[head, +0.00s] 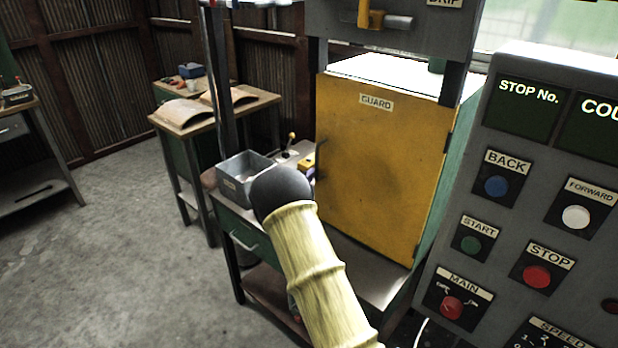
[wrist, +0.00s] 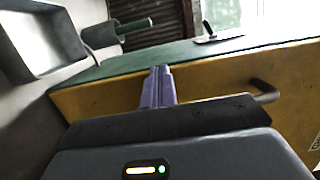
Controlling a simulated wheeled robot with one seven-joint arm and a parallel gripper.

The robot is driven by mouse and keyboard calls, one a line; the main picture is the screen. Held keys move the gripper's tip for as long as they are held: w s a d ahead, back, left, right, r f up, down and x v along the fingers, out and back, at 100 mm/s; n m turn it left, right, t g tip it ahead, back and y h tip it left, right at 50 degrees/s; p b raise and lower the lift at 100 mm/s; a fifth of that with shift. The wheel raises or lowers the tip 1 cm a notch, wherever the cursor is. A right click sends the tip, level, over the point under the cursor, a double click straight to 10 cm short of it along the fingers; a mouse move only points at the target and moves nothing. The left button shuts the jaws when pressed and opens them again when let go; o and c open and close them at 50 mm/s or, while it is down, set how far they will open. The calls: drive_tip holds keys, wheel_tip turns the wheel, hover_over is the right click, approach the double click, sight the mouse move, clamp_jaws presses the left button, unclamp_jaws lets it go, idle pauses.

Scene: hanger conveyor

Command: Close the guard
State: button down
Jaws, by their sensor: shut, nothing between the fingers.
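The guard (head: 380,165) is a yellow door with a GUARD label, hinged on its right side to a green cabinet (head: 448,160). It stands upright across the cabinet's front and looks shut or nearly shut; I cannot tell whether a small gap remains. Its dark handle (head: 321,158) is at the left edge. In the wrist view the yellow guard (wrist: 220,80) runs across the picture, with the handle (wrist: 265,91) to the right of my fingers. My gripper (wrist: 158,72) is shut and empty, its purple fingers close to the guard; contact is unclear. In the head view my arm mostly hides it.
A grey metal bin (head: 240,180) stands on the bench left of the guard. A control panel (head: 540,210) with buttons fills the right side. A wooden table (head: 262,100) stands behind. The concrete floor (head: 130,240) at the left is clear.

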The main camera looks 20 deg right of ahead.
drive_tip(key=shift+w+d+r, duration=0.1)
drive_tip(key=shift+d+r, duration=0.35)
drive_tip(key=w+a+b+v, duration=0.2)
drive_tip(key=b+v, duration=0.1)
drive_tip(key=v, duration=1.1)
drive_tip(key=shift+a+f, duration=0.3)
drive_tip(key=shift+f, duration=0.1)
drive_tip(key=shift+w, duration=0.1)
